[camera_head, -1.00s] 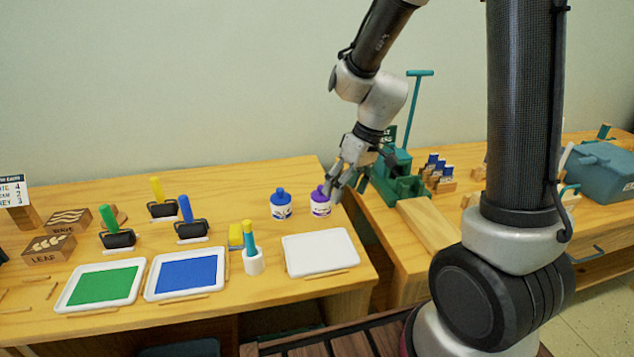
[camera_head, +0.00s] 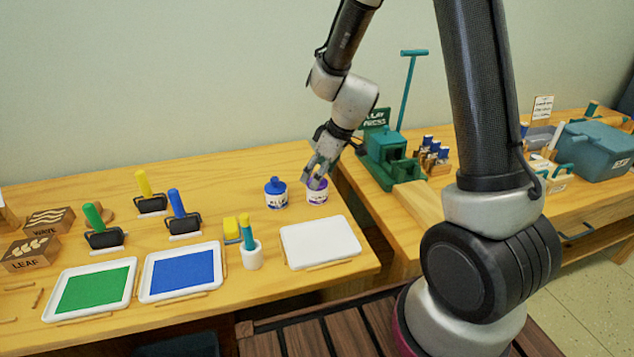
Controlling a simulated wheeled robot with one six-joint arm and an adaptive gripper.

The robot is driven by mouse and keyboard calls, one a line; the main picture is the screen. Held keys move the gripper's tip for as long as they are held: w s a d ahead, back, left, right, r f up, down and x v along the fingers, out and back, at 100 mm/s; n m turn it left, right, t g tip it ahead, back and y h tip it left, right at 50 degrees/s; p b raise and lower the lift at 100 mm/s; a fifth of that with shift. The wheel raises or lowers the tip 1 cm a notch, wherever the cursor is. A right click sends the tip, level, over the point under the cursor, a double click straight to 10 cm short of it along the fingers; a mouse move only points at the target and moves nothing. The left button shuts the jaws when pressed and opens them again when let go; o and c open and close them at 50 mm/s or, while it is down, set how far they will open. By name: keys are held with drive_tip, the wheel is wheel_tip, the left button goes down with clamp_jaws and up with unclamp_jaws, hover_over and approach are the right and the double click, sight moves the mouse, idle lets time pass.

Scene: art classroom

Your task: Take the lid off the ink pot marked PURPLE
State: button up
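The purple ink pot (camera_head: 317,196) is a small white jar with a purple-marked label, standing near the right end of the left table. Its purple lid is mostly hidden behind my gripper. My gripper (camera_head: 316,180) points down at the top of this pot, its fingers around the lid area. Whether the fingers have closed on the lid is too small to tell. A blue-lidded ink pot (camera_head: 276,193) stands just to the left, apart from my gripper.
A white empty tray (camera_head: 320,242) lies in front of the pots. Trays of blue (camera_head: 186,272) and green ink (camera_head: 95,287), rollers and stamp blocks are further left. A green press (camera_head: 386,158) stands close on the right. Bare table lies behind the pots.

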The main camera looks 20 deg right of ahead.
drive_tip(key=shift+w+a+f, duration=0.2)
drive_tip(key=shift+f, duration=0.45)
drive_tip(key=c, duration=0.8)
